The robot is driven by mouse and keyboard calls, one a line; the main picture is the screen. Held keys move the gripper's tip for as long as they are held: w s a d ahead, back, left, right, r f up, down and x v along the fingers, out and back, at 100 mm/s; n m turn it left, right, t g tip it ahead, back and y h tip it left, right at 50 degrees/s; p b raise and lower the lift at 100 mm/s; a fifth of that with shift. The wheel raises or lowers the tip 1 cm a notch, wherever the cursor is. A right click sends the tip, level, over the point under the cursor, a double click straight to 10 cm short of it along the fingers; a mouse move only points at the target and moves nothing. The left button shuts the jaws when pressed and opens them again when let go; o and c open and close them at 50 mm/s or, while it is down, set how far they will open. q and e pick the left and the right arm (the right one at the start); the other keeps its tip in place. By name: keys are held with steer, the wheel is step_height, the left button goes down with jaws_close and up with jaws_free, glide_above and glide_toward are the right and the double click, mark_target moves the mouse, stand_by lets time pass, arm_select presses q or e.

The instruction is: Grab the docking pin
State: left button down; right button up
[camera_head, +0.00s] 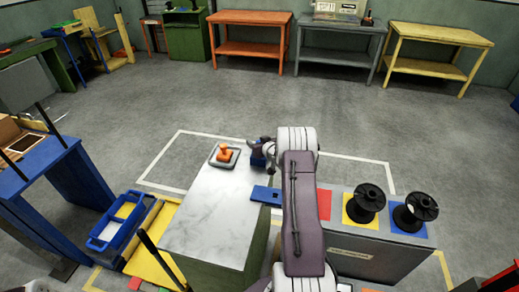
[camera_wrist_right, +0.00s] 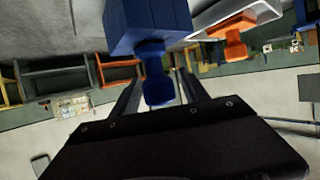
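A blue block with a knob-shaped blue pin (camera_wrist_right: 158,85), which I take for the docking pin, shows in the right wrist view. In the wrist view the two fingers of the right gripper (camera_wrist_right: 160,92) are apart, one on each side of the blue knob, with gaps visible. An orange knobbed piece (camera_head: 224,154) sits on a grey base on the same cabinet top; it also shows in the wrist view (camera_wrist_right: 234,38). My left gripper is out of view.
The white cabinet top (camera_head: 215,215) is mostly clear. A blue plate (camera_head: 266,195) lies at its right edge. A grey bench (camera_head: 370,255) to the right carries two black spools (camera_head: 366,203). A blue tray (camera_head: 118,222) stands left. Open floor lies beyond.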

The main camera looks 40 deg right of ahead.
jaws_close()
steer(key=shift+r, duration=0.1)
